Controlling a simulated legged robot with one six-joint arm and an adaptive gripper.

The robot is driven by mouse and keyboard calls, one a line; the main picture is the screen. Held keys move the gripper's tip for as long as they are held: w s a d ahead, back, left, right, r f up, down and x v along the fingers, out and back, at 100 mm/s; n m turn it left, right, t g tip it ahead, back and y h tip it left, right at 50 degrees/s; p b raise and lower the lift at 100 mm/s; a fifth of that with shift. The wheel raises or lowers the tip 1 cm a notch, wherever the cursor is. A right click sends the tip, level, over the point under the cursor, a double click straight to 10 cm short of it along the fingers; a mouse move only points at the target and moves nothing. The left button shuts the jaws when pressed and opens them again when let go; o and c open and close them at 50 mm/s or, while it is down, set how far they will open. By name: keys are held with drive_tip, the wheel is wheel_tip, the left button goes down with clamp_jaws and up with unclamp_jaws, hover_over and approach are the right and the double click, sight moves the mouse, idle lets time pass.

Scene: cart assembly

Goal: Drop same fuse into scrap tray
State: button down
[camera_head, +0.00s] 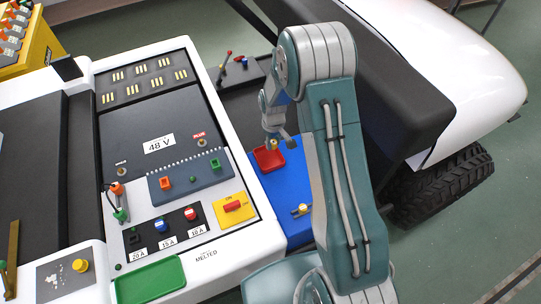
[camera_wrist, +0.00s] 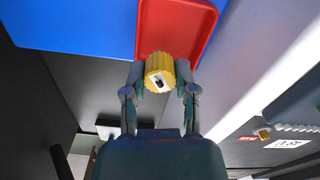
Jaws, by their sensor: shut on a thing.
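My gripper (camera_wrist: 160,85) is shut on a yellow ribbed fuse (camera_wrist: 158,68) with a pale end and a dark mark. The fuse appears at the near edge of the red tray (camera_wrist: 178,22) in the wrist view; whether it touches the tray cannot be told. In the head view my gripper (camera_head: 276,138) is over the far part of the red tray (camera_head: 266,160), which sits on a blue surface. The fuse (camera_head: 274,144) is small there, between the fingers. No label shows on the red tray.
A white console (camera_head: 265,230) stands left of the blue surface (camera_head: 290,190), with fuse sockets (camera_head: 162,224) and a red-handled switch (camera_head: 233,206). An empty green tray (camera_head: 150,281) lies at its front, near "MELTED" lettering. A white-and-black vehicle body (camera_head: 440,60) is right of my arm.

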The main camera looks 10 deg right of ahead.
drive_tip(key=shift+a+f, duration=0.75)
drive_tip(key=shift+f, duration=0.35)
drive_tip(key=shift+d+f, duration=1.05)
drive_tip(key=shift+f, duration=0.2)
drive_tip(key=shift+d+f, duration=0.35)
drive_tip(key=shift+d, duration=0.05)
drive_tip(key=shift+a, duration=0.6)
drive_tip(key=shift+c, duration=1.6)
unclamp_jaws()
drive_tip(key=shift+a, duration=0.45)
drive_tip(key=shift+d+r, duration=0.1)
drive_tip(key=shift+d, duration=0.6)
wheel_tip(320, 180, up, 12)
drive_tip(key=shift+d+f, duration=0.15)
drive_tip(key=shift+f, duration=0.1)
drive_tip(key=shift+r, duration=0.1)
drive_tip(key=shift+a, duration=0.2)
